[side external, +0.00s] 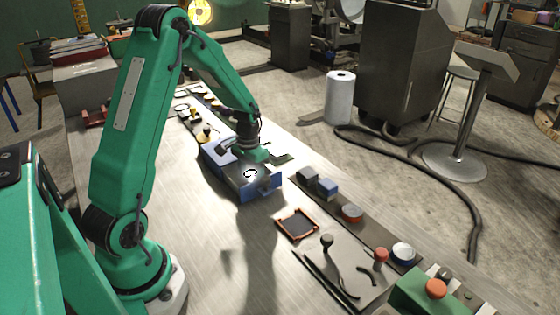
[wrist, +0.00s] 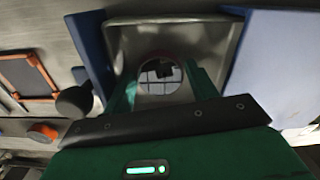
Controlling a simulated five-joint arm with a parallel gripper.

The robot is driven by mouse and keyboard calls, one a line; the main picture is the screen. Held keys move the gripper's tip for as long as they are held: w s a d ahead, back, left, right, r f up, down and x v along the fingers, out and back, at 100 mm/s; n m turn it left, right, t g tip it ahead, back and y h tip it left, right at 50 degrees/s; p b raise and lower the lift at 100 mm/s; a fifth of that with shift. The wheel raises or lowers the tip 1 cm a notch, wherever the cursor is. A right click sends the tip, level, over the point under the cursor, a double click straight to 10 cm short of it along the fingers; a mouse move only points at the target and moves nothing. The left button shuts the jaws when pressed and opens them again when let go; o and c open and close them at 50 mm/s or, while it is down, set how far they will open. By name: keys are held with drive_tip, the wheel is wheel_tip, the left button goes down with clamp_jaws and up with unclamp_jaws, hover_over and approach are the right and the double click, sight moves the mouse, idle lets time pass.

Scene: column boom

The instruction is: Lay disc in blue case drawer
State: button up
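The blue case (side external: 219,152) stands on the bench with its drawer pulled out, the drawer's blue front (side external: 262,189) facing the near right. The drawer's grey inside (wrist: 215,35) fills the upper middle of the wrist view. The round, mirror-like disc (wrist: 160,77) lies between the green fingers of my gripper (wrist: 163,88); its lower edge is hidden by the gripper body. In the side view the disc (side external: 250,174) shows over the drawer area, just below my gripper (side external: 257,155). I cannot tell whether the fingers press on the disc or whether it touches the drawer floor.
An orange-rimmed tray (side external: 297,223) lies in front of the drawer. A mat with a black knob (side external: 326,241) is nearer. Bare bench lies left of the case.

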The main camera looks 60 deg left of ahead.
sight(251, 177)
idle(0.3)
wheel_tip(251, 177, up, 12)
drive_tip(key=shift+r, duration=0.15)
idle(0.6)
idle(0.5)
drive_tip(key=s+d+r+m+t, duration=0.1)
drive_tip(key=s+d+r+t, duration=0.3)
drive_tip(key=d+r, duration=0.55)
drive_tip(key=s+d+r+m+t, duration=0.1)
drive_tip(key=s+d, duration=0.8)
drive_tip(key=s, duration=0.2)
drive_tip(key=shift+d+r+t, duration=0.25)
drive_tip(key=shift+r+t, duration=0.05)
drive_tip(key=shift+r, duration=0.05)
